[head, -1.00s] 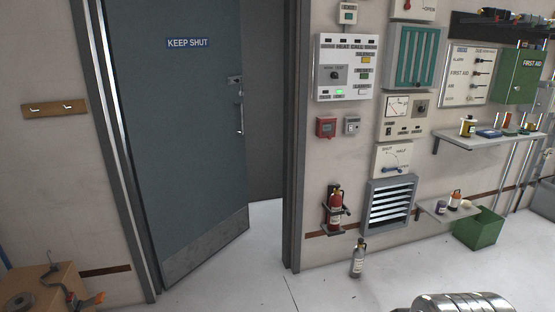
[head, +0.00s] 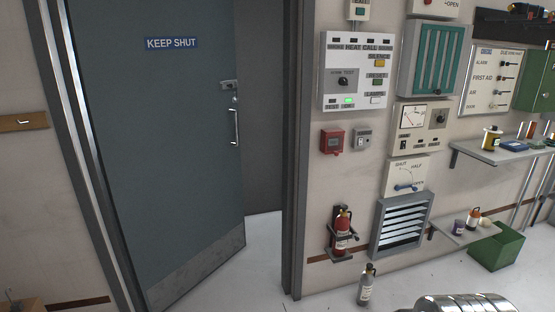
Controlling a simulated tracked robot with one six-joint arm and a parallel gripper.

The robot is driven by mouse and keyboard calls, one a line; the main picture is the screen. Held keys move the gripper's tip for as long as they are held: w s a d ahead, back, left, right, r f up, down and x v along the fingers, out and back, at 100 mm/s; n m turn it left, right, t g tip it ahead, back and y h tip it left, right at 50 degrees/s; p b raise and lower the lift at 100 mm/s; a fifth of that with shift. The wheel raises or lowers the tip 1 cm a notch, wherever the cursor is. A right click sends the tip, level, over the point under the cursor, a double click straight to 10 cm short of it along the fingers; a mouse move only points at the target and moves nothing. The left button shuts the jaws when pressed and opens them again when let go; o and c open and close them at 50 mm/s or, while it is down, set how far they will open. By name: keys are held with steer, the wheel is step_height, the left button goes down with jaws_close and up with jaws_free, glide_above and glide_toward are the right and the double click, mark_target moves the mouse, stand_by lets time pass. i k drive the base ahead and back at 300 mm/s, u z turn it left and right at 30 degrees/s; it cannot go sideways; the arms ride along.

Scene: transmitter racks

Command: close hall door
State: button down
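The hall door (head: 170,150) is grey-blue with a "KEEP SHUT" sign (head: 172,43) and a metal kick plate at its foot. It stands ajar, with a gap at its right edge through which a dim wall and pale floor show. Its pull handle (head: 235,127) and a latch (head: 229,85) above it are near the right edge. The door frame's right post (head: 294,150) stands clear of the door edge. My gripper cannot be made out; a shiny rounded metal part, probably mine, shows at the bottom right.
Right of the doorway, a fire extinguisher (head: 342,232) hangs on the wall and a grey cylinder (head: 366,285) stands on the floor. A louvred vent (head: 402,225), shelves and a green bin (head: 497,248) are farther right. Floor before the doorway looks clear.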

mark_target(154, 75)
steer(key=u, duration=0.15)
steer(key=i, duration=1.5)
steer(key=u, duration=0.6)
steer(key=i, duration=0.75)
steer(key=u, duration=0.75)
steer(key=i, duration=0.65)
steer(key=u, duration=0.75)
steer(key=i, duration=0.85)
steer(key=u, duration=0.35)
